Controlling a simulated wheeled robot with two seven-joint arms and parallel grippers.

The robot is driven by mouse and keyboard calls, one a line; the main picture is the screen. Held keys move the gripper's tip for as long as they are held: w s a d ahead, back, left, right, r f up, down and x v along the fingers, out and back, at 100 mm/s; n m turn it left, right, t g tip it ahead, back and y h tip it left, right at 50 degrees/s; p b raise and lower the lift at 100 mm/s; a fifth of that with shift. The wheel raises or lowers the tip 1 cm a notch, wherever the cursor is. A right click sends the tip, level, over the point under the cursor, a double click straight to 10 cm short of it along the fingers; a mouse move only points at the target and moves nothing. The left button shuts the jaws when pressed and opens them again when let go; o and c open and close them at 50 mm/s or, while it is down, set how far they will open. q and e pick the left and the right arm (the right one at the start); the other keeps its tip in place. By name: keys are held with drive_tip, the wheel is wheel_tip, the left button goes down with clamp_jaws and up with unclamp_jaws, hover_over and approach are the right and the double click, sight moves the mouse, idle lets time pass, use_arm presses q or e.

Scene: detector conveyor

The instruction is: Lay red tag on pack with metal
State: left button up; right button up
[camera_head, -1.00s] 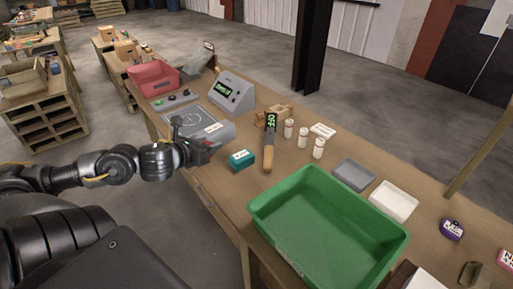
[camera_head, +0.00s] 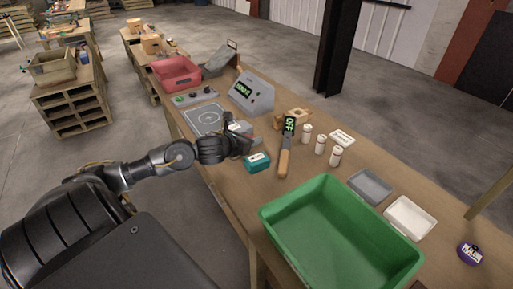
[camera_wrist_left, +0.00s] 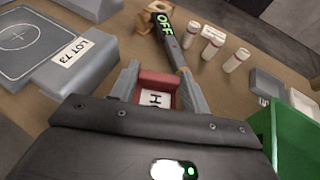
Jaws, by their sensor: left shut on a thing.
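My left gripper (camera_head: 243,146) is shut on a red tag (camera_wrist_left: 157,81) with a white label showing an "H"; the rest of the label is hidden. The gripper is above the bench, just left of a small teal pack (camera_head: 257,162) with a white label. A grey pack (camera_head: 241,127) lies behind the gripper; its label reads "LOT 73" in the left wrist view (camera_wrist_left: 79,58). A purple pack (camera_head: 470,253) sits at the far right. Which pack holds metal cannot be told. The wand detector (camera_head: 288,126) lies on the bench, its display reading "OFF". My right gripper is out of view.
A large green tote (camera_head: 335,225) fills the front of the bench. Several white bottles (camera_head: 320,144), a grey tray (camera_head: 370,186) and a white tray (camera_head: 410,217) stand behind it. A console (camera_head: 252,92), a ringed plate (camera_head: 207,119) and a red bin (camera_head: 175,72) are at the far left.

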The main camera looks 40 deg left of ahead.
use_arm(q)
hover_over(257, 155)
drive_tip(key=f, duration=0.4)
drive_tip(key=shift+s+f, duration=0.2)
drive_tip(key=shift+s, duration=0.2)
drive_tip(key=shift+w+f+p, duration=0.35)
drive_tip(key=shift+w+f, duration=0.05)
drive_tip(key=shift+f, duration=0.2)
wheel_tip(257, 155, down, 3)
drive_tip(key=shift+w+f, duration=0.1)
drive_tip(key=shift+f, duration=0.05)
drive_tip(key=o, duration=0.9)
drive_tip(key=shift+f, duration=0.1)
drive_tip(key=shift+o, duration=0.2)
